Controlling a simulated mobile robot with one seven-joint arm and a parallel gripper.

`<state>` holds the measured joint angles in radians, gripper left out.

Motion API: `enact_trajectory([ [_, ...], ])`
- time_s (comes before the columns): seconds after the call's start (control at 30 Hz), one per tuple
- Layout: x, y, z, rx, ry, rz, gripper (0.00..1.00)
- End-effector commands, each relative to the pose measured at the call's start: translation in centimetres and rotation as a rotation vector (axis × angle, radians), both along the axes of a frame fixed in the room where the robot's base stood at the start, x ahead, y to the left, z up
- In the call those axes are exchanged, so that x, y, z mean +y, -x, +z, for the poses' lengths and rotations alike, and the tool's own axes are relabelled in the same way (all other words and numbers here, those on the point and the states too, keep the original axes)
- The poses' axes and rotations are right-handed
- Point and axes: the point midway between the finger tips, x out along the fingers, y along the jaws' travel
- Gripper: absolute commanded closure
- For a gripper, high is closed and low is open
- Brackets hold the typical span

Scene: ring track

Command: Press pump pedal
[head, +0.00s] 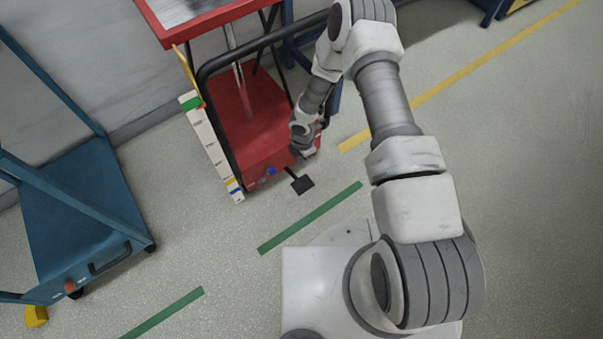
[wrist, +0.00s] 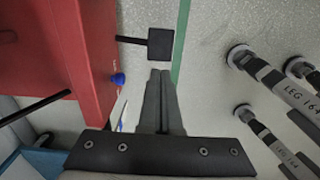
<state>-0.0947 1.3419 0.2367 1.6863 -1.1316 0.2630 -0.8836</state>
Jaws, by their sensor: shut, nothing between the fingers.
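The pump pedal is a flat black square pad on a dark bar, low at the front of the red lift cart (head: 240,118). It shows in the head view (head: 303,185) and near the top middle of the wrist view (wrist: 160,44). My gripper (wrist: 160,73) is shut and empty, pointing down. In the wrist view its fingertips lie just below the pad in the picture, and a small gap shows between them. In the head view my gripper (head: 307,152) is beside the cart's front corner, above and behind the pad; its fingertips are hard to make out.
A blue knob (head: 271,171) sits on the cart's front. A marked scale board (head: 212,145) stands at the cart's left. A blue trolley (head: 75,210) is at the left. Several legs with round feet (wrist: 241,55) show at right in the wrist view. Floor before the pedal is clear.

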Motion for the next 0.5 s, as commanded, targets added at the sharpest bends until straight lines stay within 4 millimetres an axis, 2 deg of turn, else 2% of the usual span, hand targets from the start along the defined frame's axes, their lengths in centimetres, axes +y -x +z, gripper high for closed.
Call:
enact_trajectory([
  [0.1, 0.23, 0.41, -0.67, 0.007, -0.006, 0.015, 1.00],
  [0.5, 0.23, 0.44, -0.96, 0.007, -0.006, 0.016, 1.00],
])
